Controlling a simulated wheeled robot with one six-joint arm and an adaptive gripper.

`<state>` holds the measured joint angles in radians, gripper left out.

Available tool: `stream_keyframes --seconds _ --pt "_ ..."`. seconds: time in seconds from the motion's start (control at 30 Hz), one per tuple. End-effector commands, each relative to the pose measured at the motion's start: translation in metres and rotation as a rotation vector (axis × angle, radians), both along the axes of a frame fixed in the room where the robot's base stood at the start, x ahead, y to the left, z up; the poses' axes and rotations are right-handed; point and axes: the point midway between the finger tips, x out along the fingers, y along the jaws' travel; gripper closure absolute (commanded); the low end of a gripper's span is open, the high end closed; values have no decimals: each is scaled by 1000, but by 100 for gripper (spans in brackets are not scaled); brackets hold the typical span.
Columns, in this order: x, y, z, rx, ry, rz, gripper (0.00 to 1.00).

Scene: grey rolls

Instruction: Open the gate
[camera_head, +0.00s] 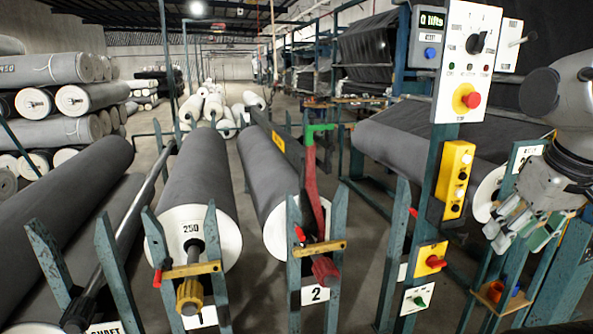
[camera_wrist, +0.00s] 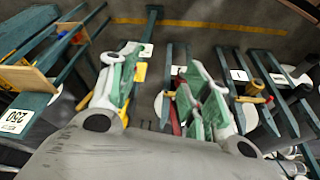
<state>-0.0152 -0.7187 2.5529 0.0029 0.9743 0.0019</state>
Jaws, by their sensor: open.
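Two roll stands each have a brass-coloured bar across their uprights: one on stand 1 (camera_head: 192,269) with a red tab at its left, one on stand 2 (camera_head: 322,248) with a red tab above its left end. Both bars lie across their uprights, above the number labels. I cannot tell which one the task calls the gate. In the wrist view the stand 1 bar (camera_wrist: 253,100) is right of the fingers. My gripper (camera_head: 520,232) is open and empty at the right, apart from both bars. Its green-padded fingers (camera_wrist: 160,88) also show in the wrist view.
A red lever with a green top (camera_head: 313,170) rises at stand 2. Grey rolls (camera_head: 195,175) lie behind.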

Motion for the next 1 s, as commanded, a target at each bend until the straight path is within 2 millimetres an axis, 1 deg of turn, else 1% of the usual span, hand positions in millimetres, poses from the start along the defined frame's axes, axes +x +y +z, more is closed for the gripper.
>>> stream_keyframes --seconds 0.03,0.13,0.17,0.2,0.27,0.43,0.57,0.67,0.77,0.8,0.87,0.9,0.97,1.0 --pt "-2 -1 5 0 -24 -5 57" --pt "-1 0 5 0 -26 0 76" --pt "0 0 2 -1 -12 2 81" --pt "2 1 -4 0 20 6 88" --pt "6 4 -17 -3 82 20 99" --pt "29 13 -58 -25 298 70 100" --pt "61 20 -92 -61 397 127 100" --pt "95 26 -124 -96 427 223 100" --pt "131 35 -163 -132 432 365 100" --pt "146 40 -181 -146 426 431 100" --pt "168 47 -209 -168 411 544 100" --pt "182 54 -228 -181 395 626 100" --pt "204 64 -260 -204 363 760 100" --pt "218 72 -281 -219 336 856 100"
